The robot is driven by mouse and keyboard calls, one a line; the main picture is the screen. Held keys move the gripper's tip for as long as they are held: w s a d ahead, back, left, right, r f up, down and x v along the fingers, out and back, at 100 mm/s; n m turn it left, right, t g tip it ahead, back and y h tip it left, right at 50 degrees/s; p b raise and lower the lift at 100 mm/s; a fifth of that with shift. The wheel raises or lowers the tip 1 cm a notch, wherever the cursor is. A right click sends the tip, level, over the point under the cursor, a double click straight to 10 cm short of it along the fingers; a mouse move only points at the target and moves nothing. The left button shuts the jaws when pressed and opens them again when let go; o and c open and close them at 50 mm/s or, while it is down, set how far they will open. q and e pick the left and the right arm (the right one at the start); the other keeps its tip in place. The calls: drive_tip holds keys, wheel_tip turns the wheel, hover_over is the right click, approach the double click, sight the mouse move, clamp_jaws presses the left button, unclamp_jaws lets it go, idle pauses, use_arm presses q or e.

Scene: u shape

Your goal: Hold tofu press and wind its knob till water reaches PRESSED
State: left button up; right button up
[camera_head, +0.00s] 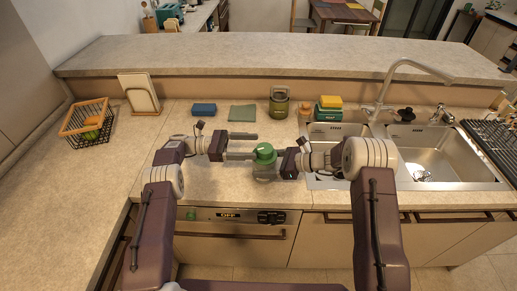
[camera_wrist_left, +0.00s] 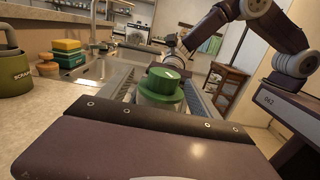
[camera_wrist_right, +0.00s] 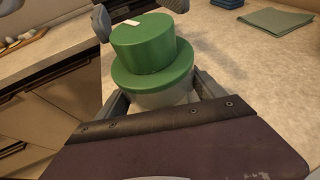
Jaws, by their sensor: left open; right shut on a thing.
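The tofu press (camera_head: 264,172) stands at the counter's front edge, with a clear body and a green lid and knob (camera_head: 264,150). My right gripper (camera_head: 278,168) is shut on its body from the right; the right wrist view shows the fingers on both sides of the clear body (camera_wrist_right: 165,97), below the green lid (camera_wrist_right: 155,75). My left gripper (camera_head: 254,146) is open, reaching in from the left. Its fingertips show on either side of the knob (camera_wrist_right: 143,40) in the right wrist view, apparently apart from it. The water level and any PRESSED mark cannot be read.
A green canister (camera_head: 279,103) marked SCRAP, a green cloth (camera_head: 243,113) and a blue sponge (camera_head: 204,109) lie behind. The sink (camera_head: 440,155) is right, with a yellow and green sponge stack (camera_head: 329,106) near it. A wire basket (camera_head: 88,125) stands left.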

use_arm(q)
drive_tip(key=s+a+n+t, duration=0.1)
drive_tip(key=a+n+t, duration=0.3)
drive_tip(key=t, duration=0.2)
drive_tip(key=n+t+y, duration=0.2)
drive_tip(key=t+y, duration=0.1)
drive_tip(key=t, duration=0.1)
approach(265, 148)
drive_tip(key=x, duration=0.7)
drive_tip(key=f+x, duration=0.1)
drive_tip(key=x, duration=0.2)
drive_tip(key=shift+w+d, duration=0.1)
drive_tip(key=shift+w, duration=0.05)
drive_tip(key=c, duration=1.4)
drive_tip(key=shift+o, duration=0.2)
drive_tip(key=shift+r+g, duration=0.1)
drive_tip(key=shift+g, duration=0.2)
drive_tip(key=shift+g+h, duration=0.3)
drive_tip(key=m+g+h, duration=0.1)
drive_tip(key=m+g, duration=0.1)
drive_tip(key=shift+g, duration=0.3)
drive_tip(key=shift+m+g+h, duration=0.5)
drive_tip(key=shift+m+g, duration=1.3)
drive_tip(key=shift+g, duration=1.3)
